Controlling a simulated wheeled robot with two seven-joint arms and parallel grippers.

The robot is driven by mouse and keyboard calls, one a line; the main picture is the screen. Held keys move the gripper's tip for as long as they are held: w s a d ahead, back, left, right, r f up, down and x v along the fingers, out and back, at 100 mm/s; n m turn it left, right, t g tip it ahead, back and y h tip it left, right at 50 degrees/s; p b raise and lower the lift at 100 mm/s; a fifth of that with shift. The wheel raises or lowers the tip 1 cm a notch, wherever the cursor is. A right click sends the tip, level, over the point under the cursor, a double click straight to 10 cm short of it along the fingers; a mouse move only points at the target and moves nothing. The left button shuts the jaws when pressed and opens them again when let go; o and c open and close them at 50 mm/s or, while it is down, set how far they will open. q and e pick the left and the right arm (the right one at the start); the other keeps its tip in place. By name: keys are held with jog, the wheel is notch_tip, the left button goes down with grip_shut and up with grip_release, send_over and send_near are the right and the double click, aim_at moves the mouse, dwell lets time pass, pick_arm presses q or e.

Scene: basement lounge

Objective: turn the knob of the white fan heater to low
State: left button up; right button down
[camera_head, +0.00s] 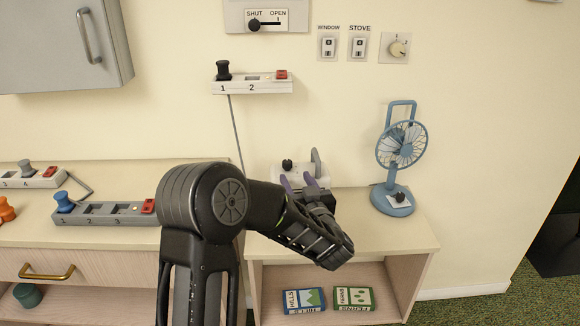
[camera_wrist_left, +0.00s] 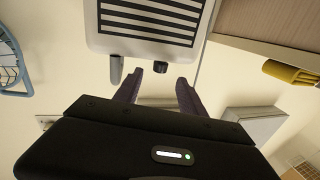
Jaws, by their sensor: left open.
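The white fan heater (camera_head: 284,172) stands at the back of the low shelf unit, partly hidden behind my left gripper. Its black knob (camera_head: 287,164) and a grey upright part (camera_head: 316,158) show on top. In the left wrist view the heater's striped grille (camera_wrist_left: 150,22) fills the top, with the black knob (camera_wrist_left: 160,67) just beyond the gap between my fingertips. My left gripper (camera_head: 298,181) is open and empty, its purple fingers pointing at the heater; it also shows in the left wrist view (camera_wrist_left: 160,78). I cannot read the knob's setting. My right gripper is not in view.
A blue desk fan (camera_head: 401,150) stands to the right on the shelf top (camera_head: 375,235). A wall switch strip (camera_head: 250,88) is above the heater. Another strip (camera_head: 105,219) lies on the left counter.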

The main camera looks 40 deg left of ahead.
aim_at(289, 167)
pick_arm(q)
jog(key=p+x, duration=0.1)
jog(key=x, duration=0.5)
jog(key=shift+a, duration=0.15)
grip_shut()
dwell(0.4)
